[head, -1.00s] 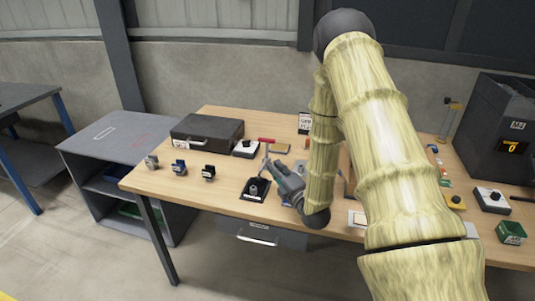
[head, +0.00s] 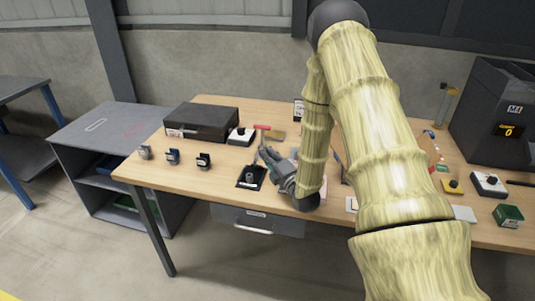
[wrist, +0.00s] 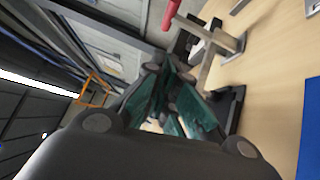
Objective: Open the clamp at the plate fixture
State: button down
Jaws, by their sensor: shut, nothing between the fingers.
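The clamp has a red handle (head: 262,127) on a grey metal stem. It stands near the front middle of the table, behind a black plate (head: 243,184) that carries a small dark cylindrical part (head: 249,172). In the wrist view the red handle (wrist: 171,14) is at the top, with grey metal bars (wrist: 222,48) beside it. My gripper (head: 266,156) is just right of the black plate, below the red handle in the picture. In the wrist view its teal fingers (wrist: 168,75) are shut and empty, close to the bars. Whether they touch the clamp I cannot tell.
A black case (head: 203,122) and a white box with a black knob (head: 240,136) are behind. Several small clamp-like blocks (head: 173,157) stand left.

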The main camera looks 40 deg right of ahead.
jog(key=w+d+r+p, duration=0.1)
jog(key=w+d+p, duration=0.2)
jog(key=w, duration=0.6)
jog(key=shift+w+d+r, duration=0.2)
jog(key=shift+w+r, duration=0.05)
jog(key=shift+w, duration=0.1)
